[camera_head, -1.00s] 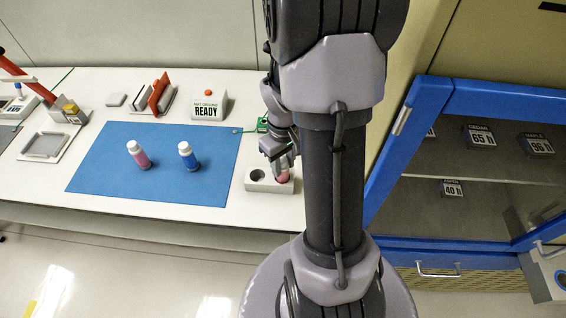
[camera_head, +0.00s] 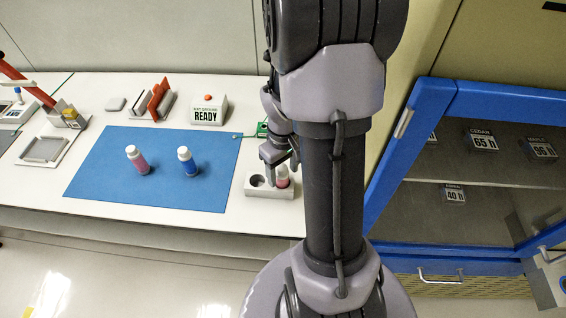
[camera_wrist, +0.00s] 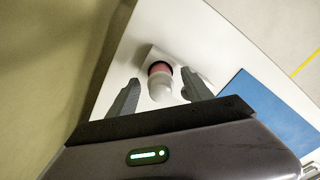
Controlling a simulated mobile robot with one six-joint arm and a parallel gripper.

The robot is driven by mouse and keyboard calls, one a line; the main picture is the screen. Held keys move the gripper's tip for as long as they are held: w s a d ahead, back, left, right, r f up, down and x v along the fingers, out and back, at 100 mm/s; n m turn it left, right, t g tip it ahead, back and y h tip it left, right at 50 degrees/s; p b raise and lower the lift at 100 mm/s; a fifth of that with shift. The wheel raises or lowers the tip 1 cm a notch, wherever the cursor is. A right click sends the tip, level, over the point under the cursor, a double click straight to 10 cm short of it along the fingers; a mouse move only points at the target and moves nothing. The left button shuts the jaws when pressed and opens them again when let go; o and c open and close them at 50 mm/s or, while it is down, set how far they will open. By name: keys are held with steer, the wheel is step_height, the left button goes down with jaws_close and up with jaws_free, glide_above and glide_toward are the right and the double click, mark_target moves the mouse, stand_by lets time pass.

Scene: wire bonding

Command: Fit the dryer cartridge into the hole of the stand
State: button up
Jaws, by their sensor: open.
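The white stand (camera_head: 262,191) is a block on the right end of the table with two holes. Its left hole (camera_head: 257,181) is empty. A pink cartridge with a white top (camera_head: 282,181) stands in the right hole, roughly upright; its lower part is hidden in the stand. The cartridge also shows in the wrist view (camera_wrist: 160,88), its white top towards me and a pink band beyond. My gripper (camera_head: 281,158) is open just above the cartridge. In the wrist view its fingers (camera_wrist: 160,77) are spread on both sides of the cartridge with gaps, not touching it.
A pink bottle (camera_head: 138,160) and a blue bottle (camera_head: 188,161) stand on the blue mat (camera_head: 100,178). A READY sign (camera_head: 208,111) and a rack with red boards (camera_head: 158,98) are behind. A blue-framed cabinet (camera_head: 400,150) stands to the right.

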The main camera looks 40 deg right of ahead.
step_height(320, 180, up, 17)
steer(key=p, duration=0.7)
steer(key=s+a+r+m+t+b, duration=0.1)
steer(key=s+a+r+t, duration=0.1)
steer(key=a, duration=0.6)
steer(key=s+a+r+m+t+y+b, duration=0.1)
steer(key=s+a+r+t+b, duration=0.1)
steer(key=a, duration=0.6)
steer(key=s+a+r+m+t+y+b, duration=0.1)
steer(key=s+a+r, duration=0.1)
steer(key=a, duration=0.6)
steer(key=shift+s+r+t+b, duration=0.35)
steer(key=shift+s+r+t, duration=0.05)
steer(key=shift+r, duration=0.5)
